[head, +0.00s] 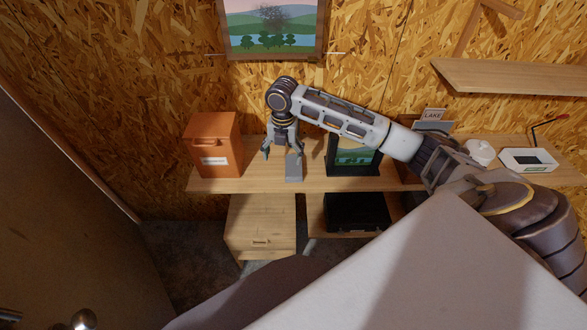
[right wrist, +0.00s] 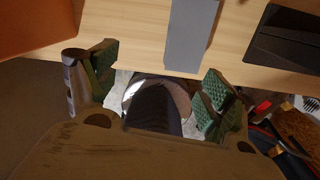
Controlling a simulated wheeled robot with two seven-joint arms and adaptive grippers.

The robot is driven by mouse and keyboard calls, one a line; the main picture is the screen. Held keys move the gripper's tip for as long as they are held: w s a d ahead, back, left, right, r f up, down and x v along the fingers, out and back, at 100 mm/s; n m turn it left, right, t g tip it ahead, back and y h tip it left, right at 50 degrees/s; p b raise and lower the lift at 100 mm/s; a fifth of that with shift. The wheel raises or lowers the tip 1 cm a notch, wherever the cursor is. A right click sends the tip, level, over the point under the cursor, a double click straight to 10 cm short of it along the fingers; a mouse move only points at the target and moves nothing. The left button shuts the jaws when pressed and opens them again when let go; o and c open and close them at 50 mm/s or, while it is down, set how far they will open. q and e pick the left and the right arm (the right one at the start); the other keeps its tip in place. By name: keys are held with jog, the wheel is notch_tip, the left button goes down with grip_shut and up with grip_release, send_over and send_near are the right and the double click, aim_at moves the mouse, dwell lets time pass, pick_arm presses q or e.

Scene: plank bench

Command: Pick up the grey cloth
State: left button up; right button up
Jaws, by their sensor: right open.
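The grey cloth (head: 294,167) lies on the plank bench (head: 240,184), right of the orange box. In the right wrist view the cloth (right wrist: 191,35) is a plain grey strip running toward the bench's front edge. My right gripper (head: 284,154) points down over the bench at the cloth, its fingers close to it and partly overlapping it in the head view. The right gripper (right wrist: 160,74) is open, with nothing between its green pads. The cloth shows beyond the fingertips, toward the right finger. My left gripper is not in view.
An orange box (head: 216,146) stands left of the cloth. A dark-framed picture (head: 352,162) stands to its right, partly behind my arm. A wooden drawer unit (head: 260,225) and a black case (head: 356,212) sit below the bench. A white device (head: 528,160) lies far right.

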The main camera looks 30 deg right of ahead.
notch_tip(320, 180, up, 4)
jog(key=n, duration=0.2)
send_over(294, 164)
jog(key=shift+w+a+r, duration=0.1)
jog(key=shift+a+r, duration=0.05)
jog(key=shift+f, duration=4.3)
jog(key=shift+f, duration=0.1)
jog(key=shift+s+f, duration=0.2)
jog(key=shift+f, duration=2.3)
